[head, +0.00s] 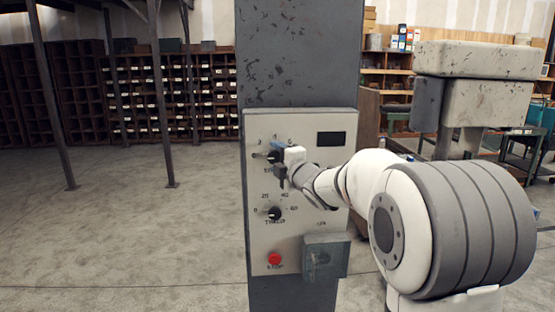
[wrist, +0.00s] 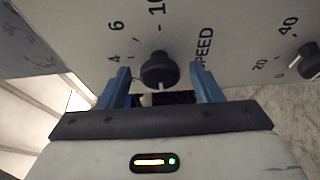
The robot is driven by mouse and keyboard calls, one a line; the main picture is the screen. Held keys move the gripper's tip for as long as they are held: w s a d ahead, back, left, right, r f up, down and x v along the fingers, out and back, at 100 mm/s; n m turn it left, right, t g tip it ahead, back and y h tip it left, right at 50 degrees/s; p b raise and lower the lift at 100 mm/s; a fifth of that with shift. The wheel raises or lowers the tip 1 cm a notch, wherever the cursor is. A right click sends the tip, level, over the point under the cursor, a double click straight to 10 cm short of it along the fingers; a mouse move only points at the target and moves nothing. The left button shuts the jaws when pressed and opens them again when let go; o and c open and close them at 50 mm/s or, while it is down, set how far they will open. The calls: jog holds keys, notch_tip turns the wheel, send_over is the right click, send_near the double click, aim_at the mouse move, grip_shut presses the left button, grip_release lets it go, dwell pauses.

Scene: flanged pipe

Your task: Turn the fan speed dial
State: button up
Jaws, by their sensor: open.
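The fan speed dial (wrist: 159,70) is a round black knob on a pale control panel (head: 312,190). The word SPEED and the numbers 4, 6 and 10 are printed around it in the wrist view. A pale mark shows on the knob's side facing my gripper. My gripper (wrist: 160,76) is open, with one blue finger on each side of the knob in that picture. A gap shows between the knob and each finger. In the head view my gripper (head: 284,169) is at the upper left of the panel, partly covering the upper dial (head: 273,157).
A second black dial (head: 275,213) sits below, also at the right of the wrist view (wrist: 306,61). A dark display (head: 331,139) is at the upper right. The panel is on a grey column (head: 300,55).

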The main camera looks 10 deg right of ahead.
jog(key=c, duration=1)
jog(key=shift+f+b, duration=0.2)
jog(key=shift+b, duration=0.35)
